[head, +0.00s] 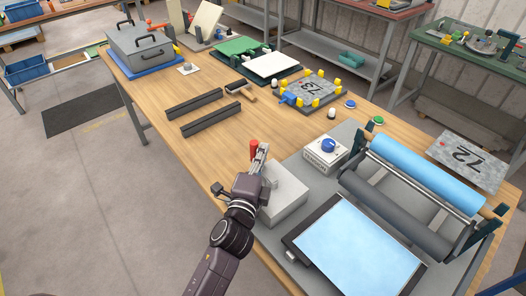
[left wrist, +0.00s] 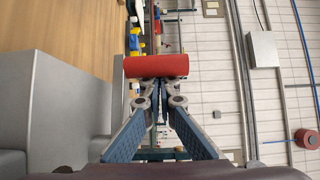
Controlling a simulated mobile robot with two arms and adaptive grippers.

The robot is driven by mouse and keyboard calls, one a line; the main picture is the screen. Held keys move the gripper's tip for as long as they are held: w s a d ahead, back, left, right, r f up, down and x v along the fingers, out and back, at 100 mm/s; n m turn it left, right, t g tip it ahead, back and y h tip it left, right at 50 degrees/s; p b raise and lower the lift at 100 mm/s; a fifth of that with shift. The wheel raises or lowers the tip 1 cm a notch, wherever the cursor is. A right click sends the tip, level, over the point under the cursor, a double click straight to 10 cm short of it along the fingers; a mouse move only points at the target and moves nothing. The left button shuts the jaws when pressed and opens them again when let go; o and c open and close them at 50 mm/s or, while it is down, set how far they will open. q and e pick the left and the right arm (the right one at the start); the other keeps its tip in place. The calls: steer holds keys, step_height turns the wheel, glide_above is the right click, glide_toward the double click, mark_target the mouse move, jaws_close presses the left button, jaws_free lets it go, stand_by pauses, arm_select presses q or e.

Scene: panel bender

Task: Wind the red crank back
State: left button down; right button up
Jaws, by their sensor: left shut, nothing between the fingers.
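The red crank handle (head: 254,147) stands upright in the head view, beside the far end of the light grey box (head: 287,203) on the table. In the left wrist view the red handle (left wrist: 156,66) lies crosswise just beyond my fingertips. My left gripper (head: 262,150) comes in from the front, close beside the handle, on its right. In the left wrist view its fingers (left wrist: 160,92) are drawn together and nothing is between them. I cannot tell whether they touch the handle. The crank's arm is mostly hidden. My right gripper is not in view.
The bender with a blue roller (head: 420,173) and dark roller (head: 396,213) stands to the right, with a light blue panel (head: 362,250) before it. A control box with a blue knob (head: 325,152) is near. Two dark bars (head: 194,103) lie on the table (head: 205,150).

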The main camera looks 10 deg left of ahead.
arm_select(q)
steer(key=s, duration=0.8)
steer(key=s+a, duration=0.1)
steer(key=s, duration=0.3)
